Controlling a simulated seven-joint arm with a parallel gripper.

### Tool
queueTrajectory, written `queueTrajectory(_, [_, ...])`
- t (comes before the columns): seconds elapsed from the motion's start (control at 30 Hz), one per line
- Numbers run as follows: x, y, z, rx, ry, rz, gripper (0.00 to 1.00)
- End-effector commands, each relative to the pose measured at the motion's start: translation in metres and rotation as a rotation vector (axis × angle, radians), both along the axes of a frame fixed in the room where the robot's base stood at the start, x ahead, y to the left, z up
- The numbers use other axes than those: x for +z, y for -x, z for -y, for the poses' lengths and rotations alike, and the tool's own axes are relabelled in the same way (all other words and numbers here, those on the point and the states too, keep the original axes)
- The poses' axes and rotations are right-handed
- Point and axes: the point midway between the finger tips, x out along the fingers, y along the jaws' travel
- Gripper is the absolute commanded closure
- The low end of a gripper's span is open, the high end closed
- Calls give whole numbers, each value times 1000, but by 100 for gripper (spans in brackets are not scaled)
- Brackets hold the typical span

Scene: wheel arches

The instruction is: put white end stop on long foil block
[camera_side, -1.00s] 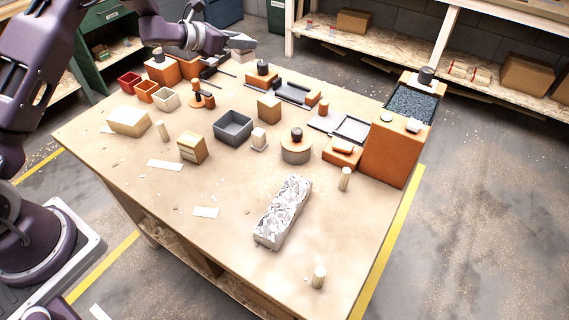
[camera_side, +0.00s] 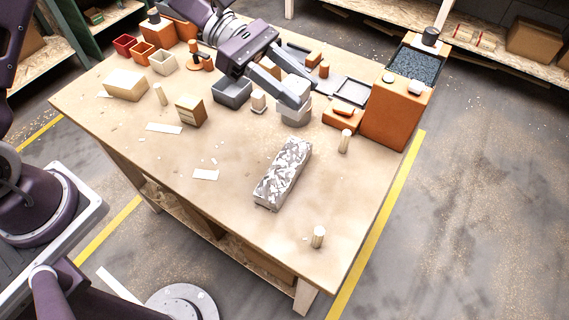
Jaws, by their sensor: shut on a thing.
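The long foil block (camera_side: 283,173) lies on the front middle of the table, its crumpled silver top bare. My gripper (camera_side: 293,97) is above the table, behind the foil block and apart from it. It is shut on a pale block that looks like the white end stop (camera_side: 297,84). The fingers hide part of this block. A round grey-brown piece shows partly just below the fingers.
Wooden pegs stand right of the foil block (camera_side: 344,141) and near the front corner (camera_side: 318,237). A tall orange box (camera_side: 392,118) stands at right.

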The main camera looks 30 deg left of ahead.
Motion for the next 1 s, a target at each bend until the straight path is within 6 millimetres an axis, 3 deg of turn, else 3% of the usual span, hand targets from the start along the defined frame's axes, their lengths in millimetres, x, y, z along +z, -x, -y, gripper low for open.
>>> queueTrajectory(0.37, [-53, 1, 1, -5, 0, -3, 100])
queueTrajectory(0.5, [-87, 2, 1, -4, 0, -7, 100])
queueTrajectory(0.8, [-143, 1, 1, -4, 1, -4, 100])
queueTrajectory(1.0, [-150, 1, 1, -4, 0, -1, 100])
